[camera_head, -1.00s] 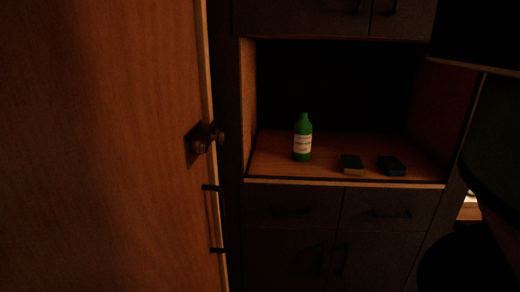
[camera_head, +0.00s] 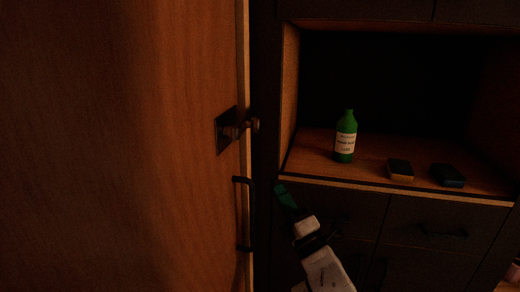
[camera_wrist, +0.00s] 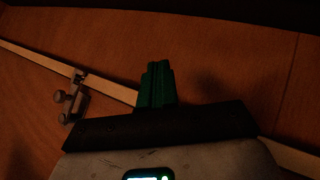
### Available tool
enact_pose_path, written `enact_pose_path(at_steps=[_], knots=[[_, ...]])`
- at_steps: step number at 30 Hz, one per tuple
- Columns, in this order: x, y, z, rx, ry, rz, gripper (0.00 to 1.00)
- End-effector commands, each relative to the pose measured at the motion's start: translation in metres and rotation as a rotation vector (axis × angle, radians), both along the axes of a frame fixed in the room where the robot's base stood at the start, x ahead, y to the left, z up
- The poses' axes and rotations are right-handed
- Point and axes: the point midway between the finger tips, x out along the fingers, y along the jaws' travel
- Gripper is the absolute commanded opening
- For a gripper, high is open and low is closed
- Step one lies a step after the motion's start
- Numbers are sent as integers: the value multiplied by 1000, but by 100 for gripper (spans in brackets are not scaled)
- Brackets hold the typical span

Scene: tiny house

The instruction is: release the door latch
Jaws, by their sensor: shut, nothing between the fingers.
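The wooden door (camera_head: 120,140) fills the left of the head view, with its edge towards the cabinet. The door latch is a dark plate with a knob (camera_head: 228,130) near that edge, and a second knob shows on the other side of the edge. In the wrist view the latch (camera_wrist: 70,98) is at the left, on the door's pale edge strip. My gripper (camera_head: 284,190) is below and to the right of the latch in the head view, apart from it. Its green fingers (camera_wrist: 158,85) are together and hold nothing.
A dark cabinet has an open wooden shelf (camera_head: 315,150) with a green bottle (camera_head: 346,138) and two sponges (camera_head: 400,170), (camera_head: 448,175). Drawers (camera_head: 425,225) lie below the shelf.

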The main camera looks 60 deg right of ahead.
Motion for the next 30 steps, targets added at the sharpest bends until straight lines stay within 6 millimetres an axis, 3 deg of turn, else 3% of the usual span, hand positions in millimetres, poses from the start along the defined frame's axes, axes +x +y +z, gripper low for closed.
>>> enact_pose_path(at_steps=[7, 15, 21, 30], knots=[[-16, 19, 37, -502, -83, -49, 0], [-33, 48, 46, -938, -152, -88, 0], [-38, 59, 44, -1076, -179, -95, 0], [-39, 61, 44, -1094, -183, -94, 0]])
